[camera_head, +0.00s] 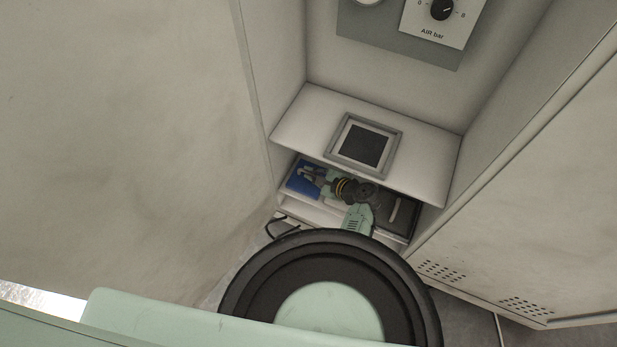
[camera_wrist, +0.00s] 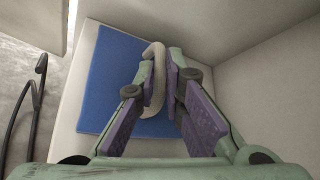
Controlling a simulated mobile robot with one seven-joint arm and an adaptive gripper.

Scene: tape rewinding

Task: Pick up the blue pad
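The blue pad (camera_wrist: 103,75) lies flat on a white surface in the wrist view, left of centre. It also shows as a blue patch inside the lower compartment in the head view (camera_head: 298,181). A pale curved handle (camera_wrist: 158,65) stands up over the pad's right part. My gripper (camera_wrist: 161,82) has its two purple-lined fingers drawn together around this handle, one on each side, and appears shut on it. The fingers hide part of the pad and handle. In the head view my gripper (camera_head: 311,176) reaches into the compartment over the pad.
White walls close in around the compartment, with a shelf (camera_head: 299,121) above it holding a grey-framed dark panel (camera_head: 363,145). A dark tray-like object (camera_head: 401,217) sits to the right in the compartment. A black cable (camera_wrist: 37,105) hangs at the left.

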